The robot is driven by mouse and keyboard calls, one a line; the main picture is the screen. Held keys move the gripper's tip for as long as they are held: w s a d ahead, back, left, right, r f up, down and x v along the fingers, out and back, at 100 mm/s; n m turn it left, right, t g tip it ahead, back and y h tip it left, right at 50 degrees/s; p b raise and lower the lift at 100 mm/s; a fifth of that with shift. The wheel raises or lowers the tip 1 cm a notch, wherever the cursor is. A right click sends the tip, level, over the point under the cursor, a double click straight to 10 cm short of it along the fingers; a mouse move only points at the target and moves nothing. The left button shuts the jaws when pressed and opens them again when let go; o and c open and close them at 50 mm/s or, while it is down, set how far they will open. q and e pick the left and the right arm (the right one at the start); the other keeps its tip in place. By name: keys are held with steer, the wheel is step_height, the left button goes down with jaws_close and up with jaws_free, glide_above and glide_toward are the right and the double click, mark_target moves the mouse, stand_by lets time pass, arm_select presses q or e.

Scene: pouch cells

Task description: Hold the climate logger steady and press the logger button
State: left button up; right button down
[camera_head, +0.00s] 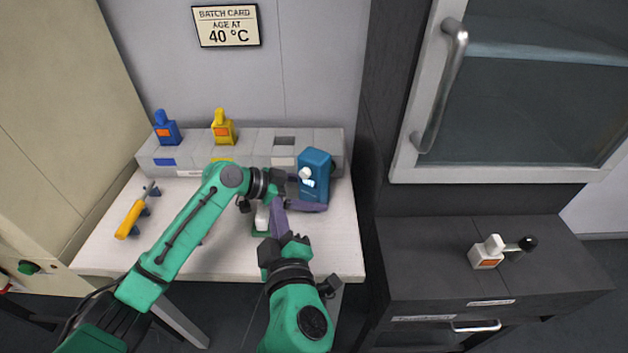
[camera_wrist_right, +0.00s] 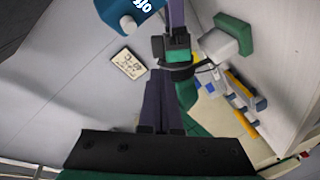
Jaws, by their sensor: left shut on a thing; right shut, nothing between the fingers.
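The climate logger appears to be the blue box (camera_head: 316,168) with white marks on its front, standing upright at the table's right end. Part of it shows at the top of the right wrist view (camera_wrist_right: 118,14), with a white knob-like part and lettering. My left gripper (camera_head: 306,206) is shut on it, its purple fingers at the box's lower part. The exact contact is hidden. My right gripper (camera_head: 278,212) is shut and empty, in front of and left of the box, apart from it.
A white object on a green base (camera_head: 262,218) is partly hidden beside my grippers. A grey rack (camera_head: 185,158) with blue and yellow pieces stands behind. An orange-handled tool (camera_head: 131,218) lies left. A dark cabinet (camera_head: 420,255) with a white device (camera_head: 485,256) stands right.

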steer(key=w+d, duration=0.3)
steer(key=w, duration=0.2)
steer(key=shift+w+d, duration=0.3)
steer(key=shift+w, duration=0.1)
stand_by(1.5)
steer(key=shift+w+d, duration=0.25)
steer(key=shift+w, duration=0.25)
steer(key=shift+f, duration=0.1)
stand_by(0.3)
steer(key=shift+s+a, duration=0.25)
steer(key=shift+s, duration=0.25)
steer(key=s+a, duration=0.3)
steer(key=s, duration=0.2)
